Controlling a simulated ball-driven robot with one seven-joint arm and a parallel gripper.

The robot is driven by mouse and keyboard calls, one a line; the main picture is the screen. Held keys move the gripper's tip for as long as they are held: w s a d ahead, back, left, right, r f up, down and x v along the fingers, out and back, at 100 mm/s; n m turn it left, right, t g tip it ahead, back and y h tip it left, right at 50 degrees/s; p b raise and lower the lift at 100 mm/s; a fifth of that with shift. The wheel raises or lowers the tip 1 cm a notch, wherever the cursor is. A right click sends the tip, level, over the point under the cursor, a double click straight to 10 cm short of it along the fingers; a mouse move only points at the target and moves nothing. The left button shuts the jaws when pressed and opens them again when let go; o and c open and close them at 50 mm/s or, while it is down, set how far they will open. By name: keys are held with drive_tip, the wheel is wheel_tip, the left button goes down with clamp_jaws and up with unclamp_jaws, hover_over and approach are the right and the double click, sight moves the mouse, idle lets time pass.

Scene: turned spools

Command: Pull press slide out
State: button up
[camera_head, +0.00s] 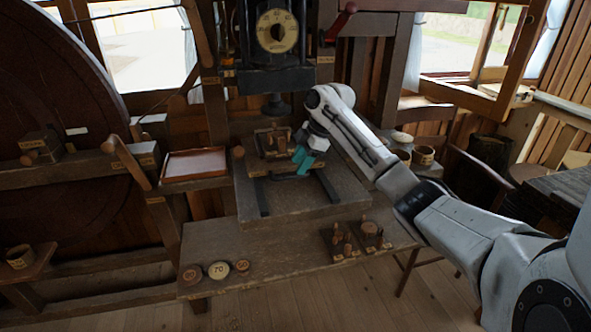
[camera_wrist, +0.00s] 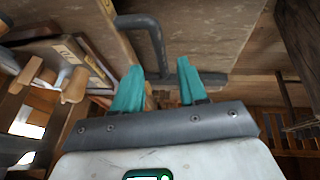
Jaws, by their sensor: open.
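The press slide (camera_head: 272,146) is a small dark wooden block with a pale label and short wooden pegs. It sits under the press head (camera_head: 275,103), on dark rails (camera_head: 327,186) over a wooden bench. In the wrist view, a labelled wooden part with pegs (camera_wrist: 72,84) shows at left; I cannot tell if it is the slide. My gripper (camera_head: 302,158) has teal fingers, at the slide's front right corner. In the wrist view my gripper (camera_wrist: 160,78) is open, with a dark bent bar (camera_wrist: 152,38) showing beyond the fingers. I cannot tell whether they touch anything.
A dial (camera_head: 277,31) is on the press above. A shallow tray (camera_head: 194,164) stands left of the bench. The lower shelf holds round numbered discs (camera_head: 219,270) at left and a peg block (camera_head: 355,240) at right. The shelf's middle is clear.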

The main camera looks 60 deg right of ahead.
sight(296, 176)
drive_tip(key=shift+x, duration=1.95)
clamp_jaws()
